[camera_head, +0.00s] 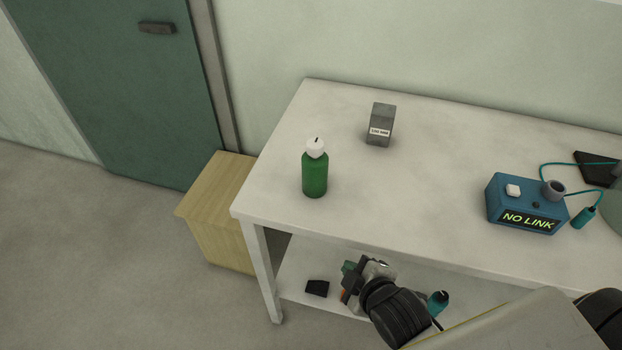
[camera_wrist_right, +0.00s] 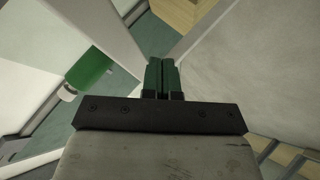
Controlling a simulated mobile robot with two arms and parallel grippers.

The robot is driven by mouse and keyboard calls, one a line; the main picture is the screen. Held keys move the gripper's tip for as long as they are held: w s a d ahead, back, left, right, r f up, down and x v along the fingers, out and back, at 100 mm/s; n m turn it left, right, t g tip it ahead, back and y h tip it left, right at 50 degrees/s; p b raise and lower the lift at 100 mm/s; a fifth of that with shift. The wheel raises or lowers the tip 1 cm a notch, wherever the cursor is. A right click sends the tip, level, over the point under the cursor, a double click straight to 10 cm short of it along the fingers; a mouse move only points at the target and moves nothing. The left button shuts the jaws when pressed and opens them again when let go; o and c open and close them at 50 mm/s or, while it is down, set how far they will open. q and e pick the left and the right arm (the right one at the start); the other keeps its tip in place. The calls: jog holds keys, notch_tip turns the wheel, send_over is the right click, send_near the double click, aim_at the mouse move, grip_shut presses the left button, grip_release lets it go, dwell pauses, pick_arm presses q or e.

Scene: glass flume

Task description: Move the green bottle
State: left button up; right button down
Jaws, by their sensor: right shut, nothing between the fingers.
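The green bottle (camera_head: 315,175) with a white cap stands upright on the white tabletop (camera_head: 270,190), near its left end. In the right wrist view the bottle (camera_wrist_right: 90,68) lies left of the fingers, turned by the camera's angle. My right gripper (camera_head: 348,270) is in front of the table's front edge, lower in the picture than the bottle and apart from it. Its green fingers (camera_wrist_right: 162,75) are shut together with nothing between them. My left gripper is not in view.
A grey labelled box (camera_head: 380,125) stands behind and right of the bottle. A blue device (camera_head: 525,203) reading "NO LINK" is farther right, with a teal cable. A wooden box (camera_head: 222,240) stands on the floor left of the table. A black object (camera_head: 317,288) lies on the lower shelf.

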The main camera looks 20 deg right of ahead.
aim_at(314, 173)
notch_tip(314, 173, up, 10)
jog(key=w+a+r+n+t+y, duration=0.1)
jog(key=w+a+n+t+y, duration=0.15)
jog(key=n+t, duration=0.5)
jog(key=shift+n+g, duration=0.55)
jog(key=shift+n, duration=0.2)
jog(key=w, duration=0.3)
jog(key=w+a+p, duration=0.1)
jog(key=w, duration=0.2)
jog(key=w+a+p, duration=0.1)
jog(key=w, duration=0.2)
jog(key=shift+f, duration=0.2)
jog(key=w+d, duration=0.1)
jog(key=w, duration=0.2)
jog(key=shift+d+p, duration=0.3)
jog(key=shift+d, duration=0.1)
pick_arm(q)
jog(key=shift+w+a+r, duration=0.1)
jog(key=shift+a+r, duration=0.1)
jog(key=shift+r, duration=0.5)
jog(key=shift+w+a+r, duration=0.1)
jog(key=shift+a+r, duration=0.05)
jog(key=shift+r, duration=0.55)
pick_arm(e)
jog(key=shift+w+d+f, duration=0.1)
jog(key=shift+w+d, duration=0.15)
jog(key=shift+w, duration=0.1)
